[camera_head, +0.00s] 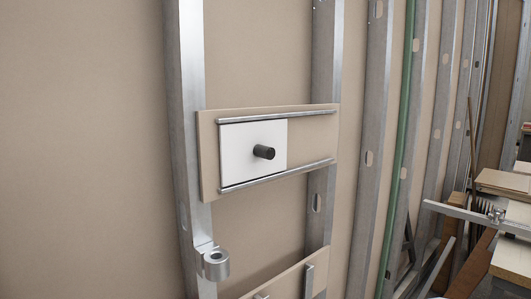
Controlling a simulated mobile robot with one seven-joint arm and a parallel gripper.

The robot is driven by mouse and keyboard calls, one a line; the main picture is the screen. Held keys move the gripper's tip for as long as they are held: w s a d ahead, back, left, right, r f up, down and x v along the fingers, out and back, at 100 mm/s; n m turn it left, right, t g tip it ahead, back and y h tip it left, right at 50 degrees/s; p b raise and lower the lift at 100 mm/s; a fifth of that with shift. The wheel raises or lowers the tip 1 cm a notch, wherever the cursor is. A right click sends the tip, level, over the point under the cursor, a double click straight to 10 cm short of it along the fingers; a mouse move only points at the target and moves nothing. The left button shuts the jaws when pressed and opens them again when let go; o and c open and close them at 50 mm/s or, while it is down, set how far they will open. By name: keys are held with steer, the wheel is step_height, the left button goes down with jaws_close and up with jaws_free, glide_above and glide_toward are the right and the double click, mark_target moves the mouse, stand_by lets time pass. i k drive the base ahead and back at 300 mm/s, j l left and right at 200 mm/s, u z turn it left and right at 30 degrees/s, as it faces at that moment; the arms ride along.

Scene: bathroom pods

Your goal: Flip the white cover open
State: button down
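The white cover (236,149) is a flat, roughly square panel with a short black knob (264,152) sticking out near its middle. It lies flat against a beige board (311,140), between two horizontal metal rails, the upper one (277,115) and the lower one (277,175). The cover sits toward the left end of the rails, with bare board to its right. Whatever is behind the cover is hidden. I see no hinge on it. My gripper is not in view.
The board is fixed across two metal studs, the left one (190,120) and another (325,60). A metal ring bracket (215,263) juts out below it. A second board (290,278) is lower down. Stacked boards and metal bars (505,183) crowd the right. Space before the cover looks clear.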

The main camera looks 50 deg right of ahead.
mark_target(251, 150)
steer(key=z, duration=1.25)
steer(key=k+l+u, duration=0.3)
steer(key=u, duration=0.15)
steer(key=k+l+u, duration=0.3)
steer(key=u, duration=0.2)
steer(key=k, duration=0.05)
